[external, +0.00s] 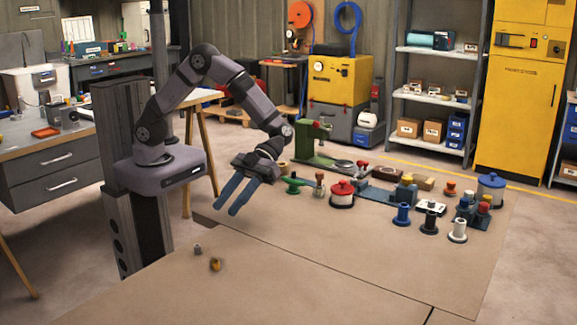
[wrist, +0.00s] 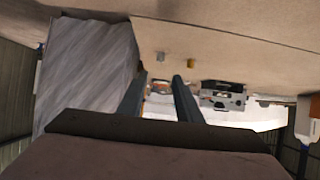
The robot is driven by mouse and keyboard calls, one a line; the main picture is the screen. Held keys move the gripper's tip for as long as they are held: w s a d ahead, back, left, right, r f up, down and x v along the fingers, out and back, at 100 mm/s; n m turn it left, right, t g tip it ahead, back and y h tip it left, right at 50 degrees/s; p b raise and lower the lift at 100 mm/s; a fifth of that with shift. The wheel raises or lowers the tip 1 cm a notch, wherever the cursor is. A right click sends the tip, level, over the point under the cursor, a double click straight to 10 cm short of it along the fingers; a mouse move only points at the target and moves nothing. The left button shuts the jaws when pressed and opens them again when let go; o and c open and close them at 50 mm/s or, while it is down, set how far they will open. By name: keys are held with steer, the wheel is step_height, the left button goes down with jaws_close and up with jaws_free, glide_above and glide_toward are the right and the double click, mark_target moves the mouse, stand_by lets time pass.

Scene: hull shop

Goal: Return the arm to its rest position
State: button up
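My arm stands on its dark column at the left, bent up and over in the external view. My gripper (external: 230,207) hangs above the left part of the table (external: 330,245), with its two blue-grey fingers apart and nothing between them. In the wrist view my gripper (wrist: 157,84) also shows two separate fingers with an empty gap. The fingers touch no object.
A small grey piece (external: 197,249) and a small orange-yellow piece (external: 215,264) lie on the near table part. Green tool (external: 313,148), red-topped container (external: 342,193), blue spool (external: 402,214) and several other items crowd the far side. The front middle is clear.

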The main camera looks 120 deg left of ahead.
steer(key=shift+w+d+r, duration=0.1)
steer(key=shift+w+r, duration=0.1)
steer(key=shift+w, duration=0.2)
steer(key=w+r+n+t+y+p, duration=0.3)
steer(key=w+r+t, duration=0.3)
steer(key=w, duration=0.4)
steer(key=w+a+r+n+t+y+p, duration=0.1)
steer(key=a+r+n+t+y+p, duration=0.25)
steer(key=a+n+y, duration=0.45)
steer(key=s+d+f+n+g+y+p, duration=0.1)
steer(key=s+f+n+g+p, duration=0.2)
steer(key=s, duration=2.6)
steer(key=n+g+p, duration=0.2)
steer(key=n+g, duration=0.2)
steer(key=g, duration=0.2)
steer(key=shift+s+d+f, duration=0.2)
steer(key=shift+d, duration=0.1)
